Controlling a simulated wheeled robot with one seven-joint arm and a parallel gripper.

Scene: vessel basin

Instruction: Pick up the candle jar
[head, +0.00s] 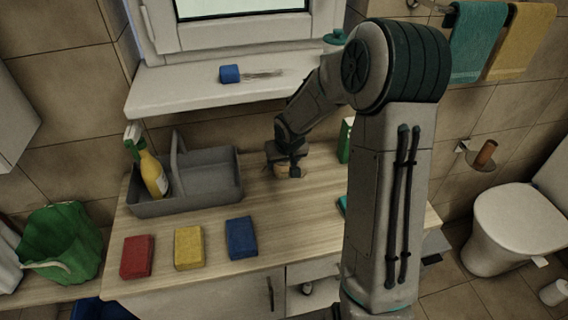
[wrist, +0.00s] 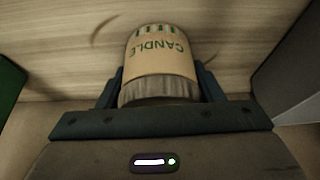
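The candle jar (wrist: 160,58) has a tan label with green "CANDLE" lettering, upside down in the wrist view, and a ribbed grey-brown lid. It lies between the two dark fingers of my gripper (wrist: 160,85), which press close along both sides with no clear gap. In the head view my gripper (head: 287,165) is low over the wooden counter, toward the back wall. It hides most of the jar there. I cannot tell whether the jar's base touches the counter.
A grey caddy (head: 205,187) with a yellow spray bottle (head: 153,174) stands left of my gripper. Red (head: 138,257), yellow (head: 188,247) and blue (head: 241,238) sponges lie along the front. A green box (head: 345,140) stands close on the right.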

